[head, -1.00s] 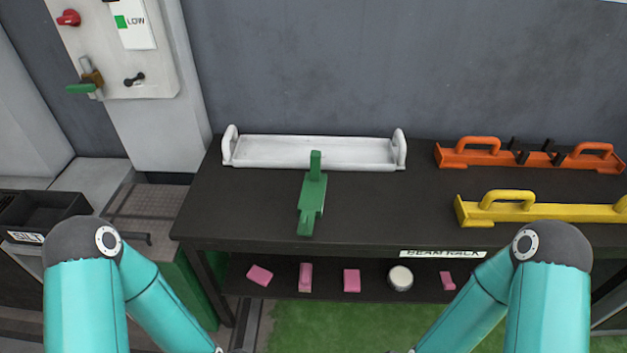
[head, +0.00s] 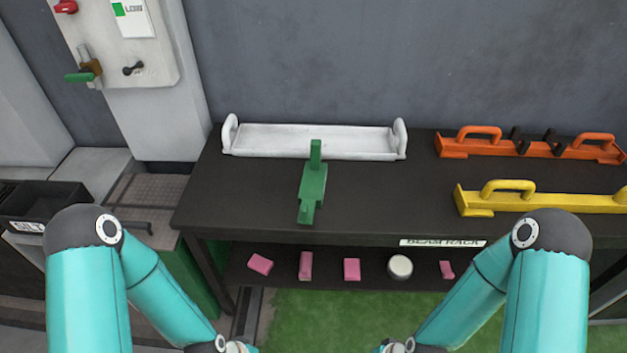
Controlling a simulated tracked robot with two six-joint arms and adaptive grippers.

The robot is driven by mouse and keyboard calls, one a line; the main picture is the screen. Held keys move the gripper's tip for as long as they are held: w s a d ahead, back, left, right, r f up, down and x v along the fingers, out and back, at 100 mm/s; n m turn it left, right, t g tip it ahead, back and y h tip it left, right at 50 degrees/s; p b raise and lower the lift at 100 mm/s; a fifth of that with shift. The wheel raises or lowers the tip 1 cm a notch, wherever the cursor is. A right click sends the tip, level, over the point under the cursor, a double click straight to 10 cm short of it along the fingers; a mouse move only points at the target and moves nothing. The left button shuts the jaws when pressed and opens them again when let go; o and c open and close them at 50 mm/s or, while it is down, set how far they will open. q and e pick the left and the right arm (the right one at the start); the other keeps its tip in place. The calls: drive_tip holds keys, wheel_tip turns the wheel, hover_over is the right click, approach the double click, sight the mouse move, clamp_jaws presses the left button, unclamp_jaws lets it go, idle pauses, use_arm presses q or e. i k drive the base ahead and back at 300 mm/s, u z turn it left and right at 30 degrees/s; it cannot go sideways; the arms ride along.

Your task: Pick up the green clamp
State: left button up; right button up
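The green clamp (head: 313,186) lies on the dark table top in front of the white tray, with one narrow end upright against the tray's front edge in the picture. Nothing covers it. My left and right arms reach in from the lower left and lower right. Their wrists show at the bottom edge, well below the clamp and apart from it. Both grippers' fingers are out of the picture.
The white tray (head: 315,155) with raised end handles stands behind the clamp. An orange beam (head: 480,150) and a yellow beam (head: 540,203) lie at the right. The lower shelf holds several pink blocks (head: 352,269) and a white round item (head: 400,266). A wall panel (head: 160,70) is at upper left.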

sight(315, 175)
drive_tip(key=z, duration=0.5)
drive_tip(key=i, duration=0.15)
drive_tip(key=u, duration=2.65)
drive_tip(key=k, duration=1.4)
drive_tip(key=z, duration=1.1)
drive_tip(key=i, duration=1)
